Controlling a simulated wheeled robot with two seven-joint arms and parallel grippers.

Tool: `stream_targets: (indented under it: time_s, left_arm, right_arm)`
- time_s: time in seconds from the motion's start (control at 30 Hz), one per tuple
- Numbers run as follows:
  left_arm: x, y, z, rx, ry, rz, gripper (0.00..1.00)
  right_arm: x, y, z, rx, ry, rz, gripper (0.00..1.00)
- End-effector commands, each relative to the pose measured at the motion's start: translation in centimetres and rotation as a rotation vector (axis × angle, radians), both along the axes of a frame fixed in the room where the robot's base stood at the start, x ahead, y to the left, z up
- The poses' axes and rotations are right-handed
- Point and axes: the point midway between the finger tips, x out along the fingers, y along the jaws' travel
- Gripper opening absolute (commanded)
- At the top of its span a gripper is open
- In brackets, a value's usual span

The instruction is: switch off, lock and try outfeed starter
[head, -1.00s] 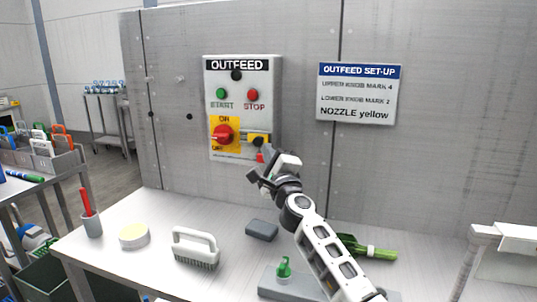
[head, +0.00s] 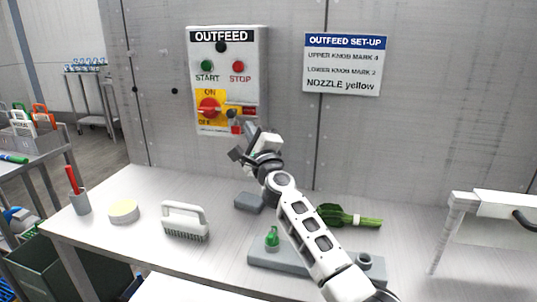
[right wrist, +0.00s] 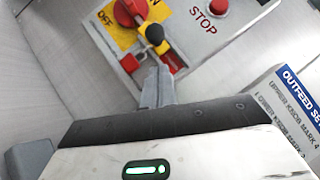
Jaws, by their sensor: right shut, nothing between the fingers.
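The outfeed starter (head: 257,65) is a grey wall box with green START and red STOP buttons. Its red rotary handle (head: 209,106) sits on a yellow ON/OFF plate; its exact setting is hard to read. A yellow piece with a black knob (right wrist: 154,34) lies beside the handle, with red parts (right wrist: 130,62) below it, partly behind my finger. My right gripper (head: 250,130) is shut and empty at the box's lower right corner. Its finger also shows in the right wrist view (right wrist: 157,85), pointing at the knob; contact cannot be told. My left gripper is out of view.
An OUTFEED SET-UP sign (head: 343,82) hangs right of the box.

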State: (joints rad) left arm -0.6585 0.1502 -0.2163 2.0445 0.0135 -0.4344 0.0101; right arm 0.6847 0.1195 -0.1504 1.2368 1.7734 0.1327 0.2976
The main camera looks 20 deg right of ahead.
Motion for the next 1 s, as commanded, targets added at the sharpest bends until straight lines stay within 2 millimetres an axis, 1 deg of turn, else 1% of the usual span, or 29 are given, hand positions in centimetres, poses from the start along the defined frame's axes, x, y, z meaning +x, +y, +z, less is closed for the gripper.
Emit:
stream_targets:
  time_s: [0.03,0.13,0.23,0.3,0.43,0.5,0.63,1.0]
  left_arm:
    - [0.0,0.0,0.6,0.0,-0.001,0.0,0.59]
    - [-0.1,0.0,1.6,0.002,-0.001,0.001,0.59]
    - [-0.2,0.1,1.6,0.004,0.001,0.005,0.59]
    - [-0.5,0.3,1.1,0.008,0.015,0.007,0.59]
    - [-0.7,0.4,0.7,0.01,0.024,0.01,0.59]
    - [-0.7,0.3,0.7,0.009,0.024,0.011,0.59]
    - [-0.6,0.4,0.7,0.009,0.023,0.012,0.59]
    - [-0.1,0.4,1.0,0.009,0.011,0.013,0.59]
  right_arm:
    - [-0.8,-0.3,-0.4,-0.003,0.003,0.002,0.0]
    - [-3.1,0.0,-1.0,-0.002,0.004,0.003,0.0]
    - [-5.2,0.0,-1.9,-0.001,0.005,0.003,0.0]
    - [-6.6,0.0,-2.5,0.0,0.006,0.002,0.0]
    - [-8.4,0.0,-3.2,-0.002,0.003,-0.001,0.0]
    - [-9.0,0.0,-3.4,-0.002,0.003,-0.001,0.0]
    - [-9.6,0.0,-3.6,-0.002,0.003,-0.001,0.0]
    - [-9.6,0.0,-3.6,-0.001,0.002,-0.001,0.0]
